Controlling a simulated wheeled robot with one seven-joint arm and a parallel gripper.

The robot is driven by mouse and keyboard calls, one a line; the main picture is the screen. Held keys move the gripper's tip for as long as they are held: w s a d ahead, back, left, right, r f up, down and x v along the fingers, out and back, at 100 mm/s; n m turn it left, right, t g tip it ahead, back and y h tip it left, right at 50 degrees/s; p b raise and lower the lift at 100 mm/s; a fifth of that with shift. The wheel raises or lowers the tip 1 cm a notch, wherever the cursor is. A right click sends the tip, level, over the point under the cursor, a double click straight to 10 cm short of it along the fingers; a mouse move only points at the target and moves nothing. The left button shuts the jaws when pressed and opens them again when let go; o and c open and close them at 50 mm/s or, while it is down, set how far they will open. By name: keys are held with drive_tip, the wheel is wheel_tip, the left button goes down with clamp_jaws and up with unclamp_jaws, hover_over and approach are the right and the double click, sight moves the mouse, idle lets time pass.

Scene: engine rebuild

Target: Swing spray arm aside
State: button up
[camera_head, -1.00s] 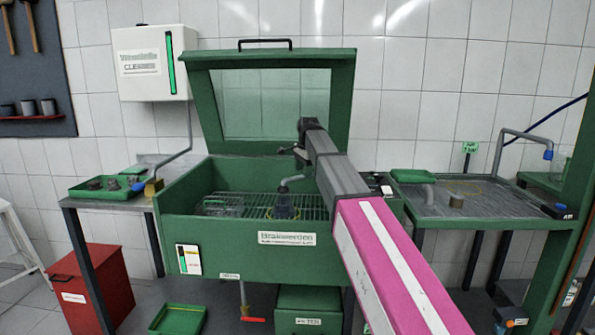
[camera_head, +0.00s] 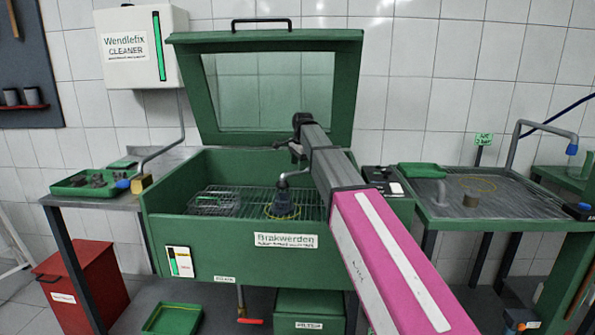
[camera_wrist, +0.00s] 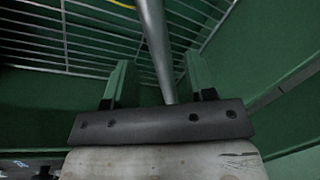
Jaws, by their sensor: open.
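The spray arm (camera_head: 292,174) is a grey bent pipe inside the open green wash cabinet (camera_head: 205,231), above its wire rack. Its right part is hidden behind my arm in the head view. In the wrist view a grey pipe (camera_wrist: 157,45), which looks like the spray arm, runs from the top edge down between the two green fingers of my gripper (camera_wrist: 160,82). The fingers are apart, with gaps showing beside the pipe. I cannot tell how deep the pipe sits between them.
The raised lid (camera_head: 184,80) stands behind the cabinet. A wire basket (camera_head: 213,203) is on the rack's left. A side table with a green tray (camera_head: 85,185) and another pipe (camera_head: 167,150) is at left. A sink table (camera_head: 520,206) is at right.

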drive_tip(key=shift+w+a+f, duration=0.1)
drive_tip(key=shift+w+f, duration=0.05)
drive_tip(key=shift+f, duration=0.7)
drive_tip(key=shift+w+a+f, duration=0.1)
drive_tip(key=shift+f, duration=0.7)
clamp_jaws()
drive_tip(key=s+d+n, duration=0.4)
drive_tip(key=s+d, duration=0.1)
drive_tip(key=d, duration=0.3)
drive_tip(key=s+d+n+g+y, duration=0.1)
drive_tip(key=s+d+n, duration=0.4)
drive_tip(key=d, duration=0.2)
drive_tip(key=shift+d+n, duration=0.3)
drive_tip(key=shift+d, duration=0.1)
